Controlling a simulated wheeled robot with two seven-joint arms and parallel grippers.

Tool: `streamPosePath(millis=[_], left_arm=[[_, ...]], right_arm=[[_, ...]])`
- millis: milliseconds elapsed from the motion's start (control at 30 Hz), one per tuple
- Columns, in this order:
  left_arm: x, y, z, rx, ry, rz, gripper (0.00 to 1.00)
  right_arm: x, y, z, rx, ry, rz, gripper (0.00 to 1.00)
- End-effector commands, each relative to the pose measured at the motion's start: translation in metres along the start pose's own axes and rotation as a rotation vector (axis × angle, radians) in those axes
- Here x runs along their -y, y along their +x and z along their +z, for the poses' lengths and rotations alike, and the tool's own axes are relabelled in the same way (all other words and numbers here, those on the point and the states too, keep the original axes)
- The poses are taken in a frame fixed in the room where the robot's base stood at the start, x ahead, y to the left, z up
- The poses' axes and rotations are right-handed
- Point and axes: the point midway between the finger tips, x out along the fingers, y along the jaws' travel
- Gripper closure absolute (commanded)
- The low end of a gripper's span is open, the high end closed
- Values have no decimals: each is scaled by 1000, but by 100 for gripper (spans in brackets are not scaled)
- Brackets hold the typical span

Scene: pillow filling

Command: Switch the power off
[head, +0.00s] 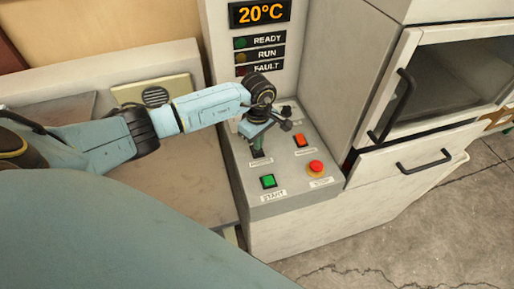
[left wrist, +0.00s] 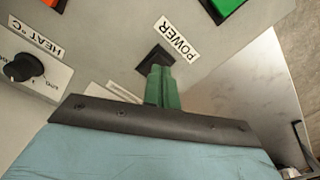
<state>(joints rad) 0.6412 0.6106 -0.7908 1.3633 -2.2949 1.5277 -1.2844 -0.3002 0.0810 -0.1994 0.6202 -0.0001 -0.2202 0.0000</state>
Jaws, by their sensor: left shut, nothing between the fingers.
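The power switch (left wrist: 156,57) is a dark square piece beside the POWER label in the left wrist view. In the head view the switch (head: 259,157) sits on the sloped grey control panel (head: 232,160). My left gripper (head: 257,143) is over it from above, with its green fingers shut and empty. In the left wrist view the fingertips (left wrist: 159,72) are at the near edge of the switch and hide part of it. I cannot tell whether they touch it, or which way the switch is set. My right gripper is not in view.
An orange switch (head: 301,140), red STOP button (head: 316,167) and green START button (head: 268,181) are close by on the panel. A HEAT knob (left wrist: 24,67) shows in the left wrist view. The display (head: 260,13) reads 20°C. A cabinet with handles stands right.

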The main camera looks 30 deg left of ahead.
Motion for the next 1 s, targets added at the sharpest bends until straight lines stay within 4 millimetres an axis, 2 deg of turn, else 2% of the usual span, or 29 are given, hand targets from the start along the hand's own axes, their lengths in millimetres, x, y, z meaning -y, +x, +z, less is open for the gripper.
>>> streamPosePath(millis=[1000], left_arm=[[0,13,0,0,0,0,100]], right_arm=[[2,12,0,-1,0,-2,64]])
